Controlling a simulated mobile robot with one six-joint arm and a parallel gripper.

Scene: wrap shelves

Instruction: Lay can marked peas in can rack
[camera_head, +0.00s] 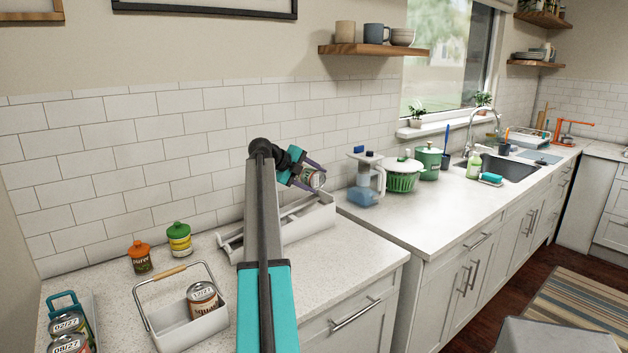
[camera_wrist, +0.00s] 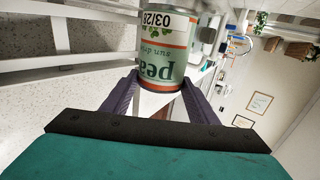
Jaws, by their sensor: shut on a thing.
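The peas can (camera_wrist: 166,52) fills the top middle of the wrist view, with green, orange and cream bands and a date label. My gripper (camera_wrist: 158,85) is shut on it, one finger on each side. In the head view my gripper (camera_head: 300,172) holds the can (camera_head: 313,179) over the right part of the white can rack (camera_head: 300,228), near the tiled wall. The can looks tilted. The rack is long and sloped, with rails, and stands on the counter. My arm hides part of its middle. I cannot tell whether the can touches the rack.
A white caddy (camera_head: 164,328) with a wooden handle holds a can (camera_head: 203,300). A teal-handled carrier (camera_head: 66,302) with several cans stands at the left. An orange-lidded jar (camera_head: 139,257) and a green-lidded jar (camera_head: 179,239) stand near the wall. A blender jug (camera_head: 365,180) stands right of the rack.

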